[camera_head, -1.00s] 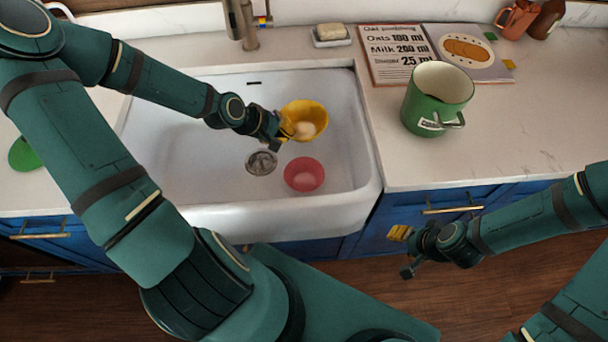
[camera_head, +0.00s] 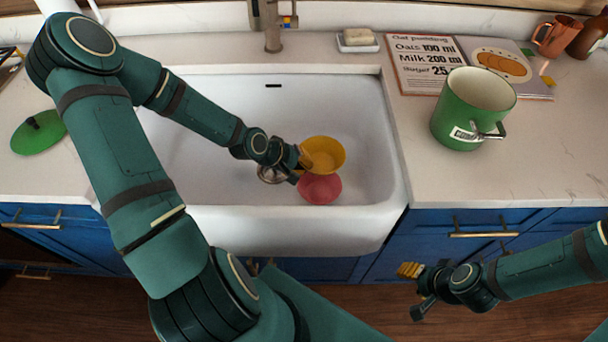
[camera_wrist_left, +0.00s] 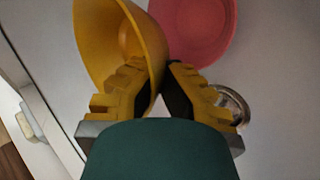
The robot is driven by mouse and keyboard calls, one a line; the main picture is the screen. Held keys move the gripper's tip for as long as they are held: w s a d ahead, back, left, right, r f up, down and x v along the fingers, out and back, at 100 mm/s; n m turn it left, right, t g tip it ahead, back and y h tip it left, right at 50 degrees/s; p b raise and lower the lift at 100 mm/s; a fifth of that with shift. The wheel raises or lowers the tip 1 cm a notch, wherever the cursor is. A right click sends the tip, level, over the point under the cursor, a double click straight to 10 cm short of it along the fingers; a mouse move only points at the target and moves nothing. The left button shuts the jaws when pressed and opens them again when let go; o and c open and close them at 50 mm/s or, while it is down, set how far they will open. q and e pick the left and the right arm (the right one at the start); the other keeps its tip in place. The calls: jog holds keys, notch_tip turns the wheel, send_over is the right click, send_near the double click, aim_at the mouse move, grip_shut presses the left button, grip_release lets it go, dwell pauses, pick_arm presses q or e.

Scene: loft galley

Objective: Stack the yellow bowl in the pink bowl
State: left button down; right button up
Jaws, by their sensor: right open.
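The yellow bowl (camera_head: 326,153) is held by its rim in my left gripper (camera_head: 300,166), above the sink floor. In the left wrist view the bowl (camera_wrist_left: 115,35) is tilted, with its wall between the two fingers of my left gripper (camera_wrist_left: 165,85). The pink bowl (camera_head: 320,190) lies in the sink just in front of the yellow bowl, which overlaps its far part in the head view. It also shows beside the yellow bowl in the left wrist view (camera_wrist_left: 198,30). My right gripper (camera_head: 416,288) is open and empty, in front of the counter.
The white sink (camera_head: 230,225) surrounds both bowls; its drain (camera_head: 270,173) is partly behind my left gripper. A green pot (camera_head: 462,125) and a recipe book (camera_head: 412,78) are on the right counter. A green lid (camera_head: 38,138) lies left. A faucet (camera_head: 271,32) stands behind.

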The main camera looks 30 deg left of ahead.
pick_arm(q)
jog(key=shift+f+b, duration=0.65)
jog(key=shift+f, duration=1.1)
jog(key=shift+f, duration=0.55)
jog(key=c, duration=1.1)
grip_release()
jog(key=shift+c, duration=0.2)
jog(key=shift+r, duration=0.25)
jog(key=p+v, duration=0.6)
jog(key=v, duration=0.6)
jog(key=shift+r, duration=0.3)
